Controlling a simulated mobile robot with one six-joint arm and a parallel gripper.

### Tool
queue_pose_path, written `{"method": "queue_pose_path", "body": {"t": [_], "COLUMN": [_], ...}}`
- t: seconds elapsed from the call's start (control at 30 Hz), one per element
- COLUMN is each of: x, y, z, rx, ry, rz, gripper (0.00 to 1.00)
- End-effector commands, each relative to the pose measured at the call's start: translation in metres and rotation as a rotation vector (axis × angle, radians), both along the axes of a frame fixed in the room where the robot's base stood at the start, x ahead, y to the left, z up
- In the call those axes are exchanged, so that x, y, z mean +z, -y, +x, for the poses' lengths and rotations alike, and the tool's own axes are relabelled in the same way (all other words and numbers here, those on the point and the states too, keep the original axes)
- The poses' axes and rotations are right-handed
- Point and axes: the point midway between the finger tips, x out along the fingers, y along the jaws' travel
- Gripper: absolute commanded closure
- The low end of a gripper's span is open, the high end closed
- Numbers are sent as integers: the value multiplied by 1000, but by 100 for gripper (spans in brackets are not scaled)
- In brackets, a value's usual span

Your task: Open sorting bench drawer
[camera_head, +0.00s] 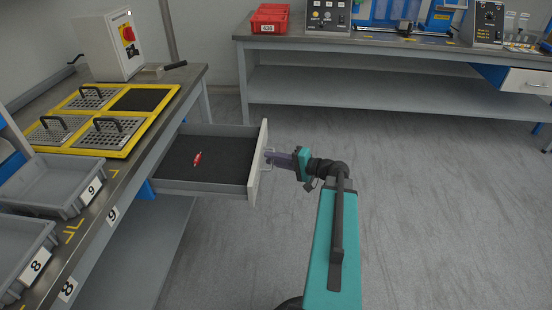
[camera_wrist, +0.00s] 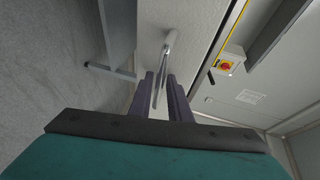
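The sorting bench drawer (camera_head: 215,188) is pulled well out from under the left bench. Its inside is lined dark, and a small red object (camera_head: 197,159) lies in it. The pale drawer front (camera_head: 258,165) carries a metal handle (camera_head: 268,158), which also shows in the wrist view (camera_wrist: 169,42). My gripper (camera_head: 274,157) is at the handle on the outer side of the front. In the wrist view its two dark fingers (camera_wrist: 165,85) stand on either side of the handle bar. Whether they press on it is hard to tell.
The bench top (camera_head: 150,90) holds a yellow-framed fixture (camera_head: 121,146), grey bins (camera_head: 62,195) and a white box with a red switch (camera_head: 110,45). Another bench (camera_head: 400,50) stands at the back. The grey floor (camera_head: 430,200) to the right is clear.

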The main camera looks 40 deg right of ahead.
Motion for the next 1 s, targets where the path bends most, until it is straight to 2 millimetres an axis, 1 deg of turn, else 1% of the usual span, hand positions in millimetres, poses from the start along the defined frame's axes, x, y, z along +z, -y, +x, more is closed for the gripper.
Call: {"method": "queue_pose_path", "body": {"t": [0.23,0.43,0.57,1.0], "x": [-1,2,5,16], "y": [-1,3,8,31], "z": [-3,-13,-27,-79], "rx": [4,5,4,2], "ry": [-2,-3,-4,-1], "rz": [0,1,0,0], "gripper": [83,83,83,83]}}
